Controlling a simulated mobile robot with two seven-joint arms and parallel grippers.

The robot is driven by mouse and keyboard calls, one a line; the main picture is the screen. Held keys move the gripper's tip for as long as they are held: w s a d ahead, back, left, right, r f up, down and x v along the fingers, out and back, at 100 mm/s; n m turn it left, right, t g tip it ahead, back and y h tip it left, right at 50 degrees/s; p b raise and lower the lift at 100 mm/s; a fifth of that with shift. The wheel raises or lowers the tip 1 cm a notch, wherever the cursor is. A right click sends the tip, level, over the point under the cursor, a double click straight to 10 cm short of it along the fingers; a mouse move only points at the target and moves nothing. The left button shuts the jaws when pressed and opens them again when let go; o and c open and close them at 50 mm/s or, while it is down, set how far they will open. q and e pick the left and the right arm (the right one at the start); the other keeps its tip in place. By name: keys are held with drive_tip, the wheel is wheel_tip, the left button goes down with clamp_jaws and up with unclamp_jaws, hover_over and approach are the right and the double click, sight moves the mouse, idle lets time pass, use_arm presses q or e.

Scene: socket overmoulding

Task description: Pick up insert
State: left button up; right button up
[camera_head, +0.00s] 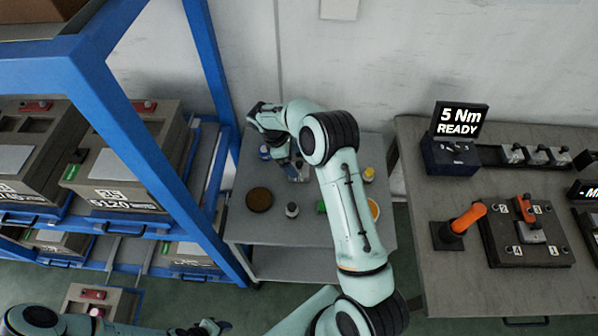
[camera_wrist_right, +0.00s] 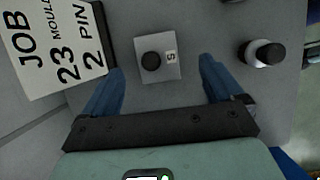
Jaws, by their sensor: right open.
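A small light-grey square block with a round black knob and a label reading 5, which looks like the insert (camera_wrist_right: 168,70), lies on the grey table top in the right wrist view. My right gripper (camera_wrist_right: 161,72) is open. Its two blue fingers stand apart on either side of the block, with clear gaps and no visible contact. In the head view my right gripper (camera_head: 289,163) is over the small grey table, and the arm partly hides what lies beneath. Part of my left arm shows at the bottom left; its gripper (camera_head: 210,327) is small and dark at the lower edge.
A JOB 23 card (camera_wrist_right: 52,48) stands close to the left finger. A dark bottle with a white collar (camera_wrist_right: 264,54) is at the right. The small table (camera_head: 243,228) also holds a brown round dish (camera_head: 259,199). A blue rack (camera_head: 130,130) stands left, a tool bench (camera_head: 430,190) right.

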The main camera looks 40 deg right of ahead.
sight(298, 164)
drive_tip(key=x, duration=0.5)
drive_tip(key=shift+w+d, duration=0.2)
drive_tip(key=c, duration=1.6)
drive_tip(key=shift+r, duration=0.15)
drive_tip(key=shift+c, duration=0.2)
